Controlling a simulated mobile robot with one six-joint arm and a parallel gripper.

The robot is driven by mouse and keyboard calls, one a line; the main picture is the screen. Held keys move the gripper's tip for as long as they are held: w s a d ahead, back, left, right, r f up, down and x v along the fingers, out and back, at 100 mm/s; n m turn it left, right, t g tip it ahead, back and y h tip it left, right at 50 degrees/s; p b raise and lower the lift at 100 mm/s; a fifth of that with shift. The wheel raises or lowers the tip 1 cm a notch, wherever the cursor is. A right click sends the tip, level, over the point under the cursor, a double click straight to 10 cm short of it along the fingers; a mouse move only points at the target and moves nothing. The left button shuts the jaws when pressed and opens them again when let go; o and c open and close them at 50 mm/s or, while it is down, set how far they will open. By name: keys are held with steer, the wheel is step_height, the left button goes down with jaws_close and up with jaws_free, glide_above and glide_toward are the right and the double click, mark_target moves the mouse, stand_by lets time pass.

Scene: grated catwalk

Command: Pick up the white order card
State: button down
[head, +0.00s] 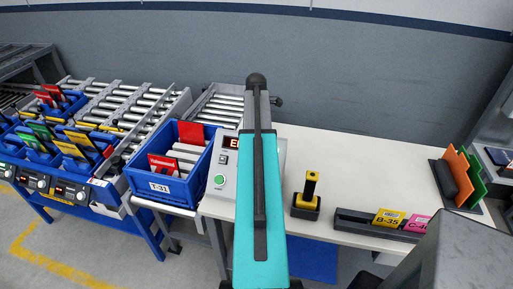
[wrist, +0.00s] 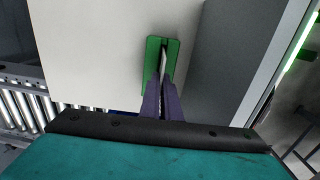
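In the wrist view, a thin white strip (wrist: 163,57), seen edge-on, stands in the slot of a green holder (wrist: 151,57); it looks like the white order card. My gripper (wrist: 161,80) has its two purple fingers close together at the near end of the strip. The gap between the fingertips is narrow, and I cannot tell whether they touch the card. In the head view my teal arm reaches over the table and hides the card, the green holder and my gripper.
A white table (head: 345,158) holds a black and yellow handheld device (head: 309,190), a dark rail with yellow (head: 388,218) and pink tags, and an upright rack of coloured boards (head: 459,180). Blue bin T-31 (head: 172,188) and roller conveyors stand left. Free tabletop lies behind the device.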

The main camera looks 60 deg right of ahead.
steer(key=shift+r, duration=0.1)
stand_by(0.3)
steer(key=shift+r+b, duration=1.6)
steer(key=shift+r, duration=3.3)
